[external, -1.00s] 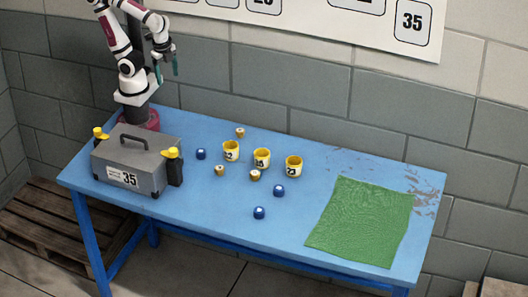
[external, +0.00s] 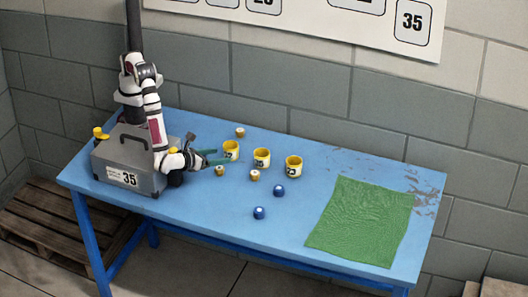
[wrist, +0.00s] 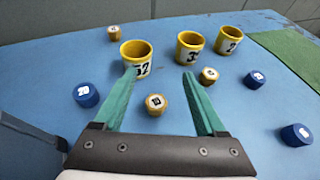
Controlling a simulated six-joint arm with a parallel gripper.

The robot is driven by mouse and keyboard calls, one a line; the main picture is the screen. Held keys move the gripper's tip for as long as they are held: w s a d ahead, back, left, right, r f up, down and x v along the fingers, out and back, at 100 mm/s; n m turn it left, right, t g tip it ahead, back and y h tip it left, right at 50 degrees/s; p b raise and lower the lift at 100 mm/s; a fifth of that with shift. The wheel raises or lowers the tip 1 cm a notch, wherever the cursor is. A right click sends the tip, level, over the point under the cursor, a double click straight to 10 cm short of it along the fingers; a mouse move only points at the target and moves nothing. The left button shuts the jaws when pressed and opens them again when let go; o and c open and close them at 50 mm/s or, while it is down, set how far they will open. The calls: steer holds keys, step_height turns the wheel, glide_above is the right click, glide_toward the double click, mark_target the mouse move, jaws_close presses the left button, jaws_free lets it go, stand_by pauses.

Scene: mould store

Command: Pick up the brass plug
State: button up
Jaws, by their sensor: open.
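Three small brass plugs stand on the blue table. One brass plug (external: 219,171) is close to my gripper (external: 220,157); in the wrist view this plug (wrist: 156,105), with a dark number on its pale top, shows between the two teal fingers. My gripper (wrist: 159,75) is open and empty. Whether its fingers are level with the plug or above it I cannot tell. A second brass plug (external: 254,175) stands in front of the middle yellow cup. A third brass plug (external: 240,132) stands behind the left cup.
Yellow numbered cups (external: 231,150), (external: 261,158), (external: 293,167) stand in a row. Blue plugs (external: 279,190), (external: 259,213) stand in front; another blue plug (wrist: 87,95) shows left in the wrist view. A grey toolbox (external: 125,165) is at left, a green cloth (external: 360,222) at right.

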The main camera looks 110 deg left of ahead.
mark_target(221, 167)
step_height(221, 167, down, 4)
steer(key=shift+f, duration=0.1)
steer(key=shift+w+a+f, duration=0.25)
steer(key=shift+a+f, duration=0.2)
steer(key=shift+a, duration=0.1)
steer(key=shift+w+a+f, duration=0.2)
steer(key=shift+a+f, duration=0.2)
steer(key=shift+a, duration=0.1)
steer(key=shift+w+a+f, duration=0.15)
steer(key=shift+a, duration=0.15)
jaws_close()
